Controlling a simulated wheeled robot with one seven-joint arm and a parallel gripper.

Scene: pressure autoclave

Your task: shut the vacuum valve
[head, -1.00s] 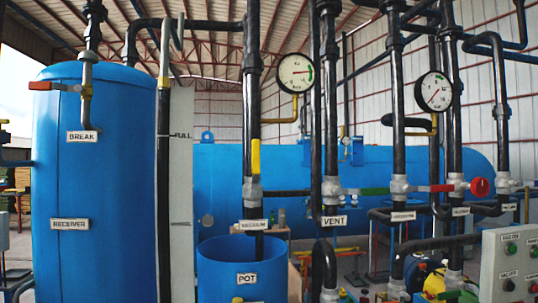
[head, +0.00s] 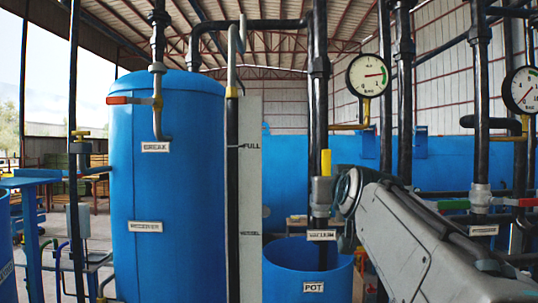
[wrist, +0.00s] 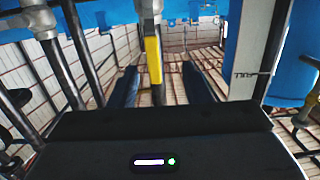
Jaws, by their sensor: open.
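The vacuum valve's yellow handle (head: 326,163) stands upright along its black pipe, above the grey valve body (head: 321,190) and the VACUUM label (head: 321,235). In the wrist view, which looks upside down, the yellow handle (wrist: 153,62) shows between the two dark fingers of my open gripper (wrist: 160,85). The handle lies nearer the left finger in that picture. I cannot tell how far past the fingertips it is, and I see no clear contact. In the head view my arm reaches in from the right beside the valve; my fingers cannot be made out there.
The blue POT tank (head: 308,270) stands below the valve. The tall blue receiver (head: 168,190) with its red-handled BREAK valve (head: 130,100) is at left, beside a grey gauge board (head: 250,200). A pressure gauge (head: 368,75) and black pipes stand to the right.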

